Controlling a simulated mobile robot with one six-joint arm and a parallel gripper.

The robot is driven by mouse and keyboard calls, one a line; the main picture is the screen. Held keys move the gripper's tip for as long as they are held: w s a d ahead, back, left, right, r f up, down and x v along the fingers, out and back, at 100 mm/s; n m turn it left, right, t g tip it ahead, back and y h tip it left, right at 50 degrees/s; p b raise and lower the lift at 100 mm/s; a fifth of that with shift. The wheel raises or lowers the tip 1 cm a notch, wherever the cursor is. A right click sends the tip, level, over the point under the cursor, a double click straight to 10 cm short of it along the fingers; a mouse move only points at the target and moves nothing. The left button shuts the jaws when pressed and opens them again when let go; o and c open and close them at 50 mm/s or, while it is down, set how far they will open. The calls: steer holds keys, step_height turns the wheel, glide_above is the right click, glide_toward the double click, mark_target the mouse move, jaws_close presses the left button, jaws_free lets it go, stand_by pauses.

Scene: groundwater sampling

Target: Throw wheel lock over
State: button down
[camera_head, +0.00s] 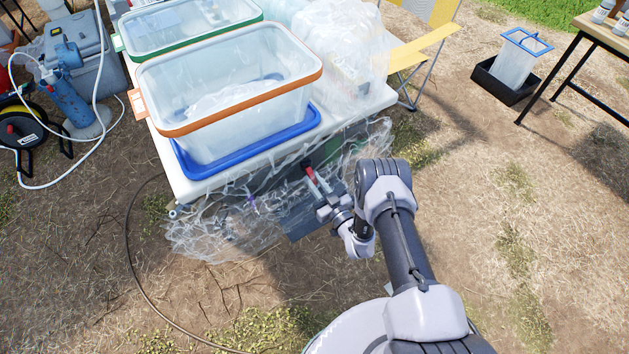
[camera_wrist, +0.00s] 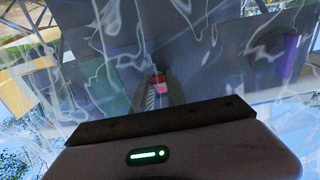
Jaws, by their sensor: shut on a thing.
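A small red piece, which looks like the wheel lock (camera_wrist: 158,80), shows between my gripper's fingers in the wrist view. My gripper (camera_head: 317,180) is at the front side of the white table, below its top, by the hanging clear plastic. Red also shows at its fingertips in the head view. The gripper is shut on the red piece. The rest of the lock and any wheel are hidden or too small to tell.
The white table (camera_head: 208,188) carries a clear tub with an orange rim (camera_head: 225,105) in a blue tray (camera_head: 190,172). Crumpled clear plastic (camera_head: 215,235) hangs around its front. A black cable (camera_head: 135,250) lies on the ground. Open ground lies to the right.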

steer(key=t, duration=0.1)
steer(key=f+t+y, duration=0.1)
steer(key=w+t+y, duration=0.1)
steer(key=shift+a+f, duration=0.15)
steer(key=shift+a, duration=0.15)
steer(key=c, duration=1.3)
jaws_free()
steer(key=shift+s, duration=0.1)
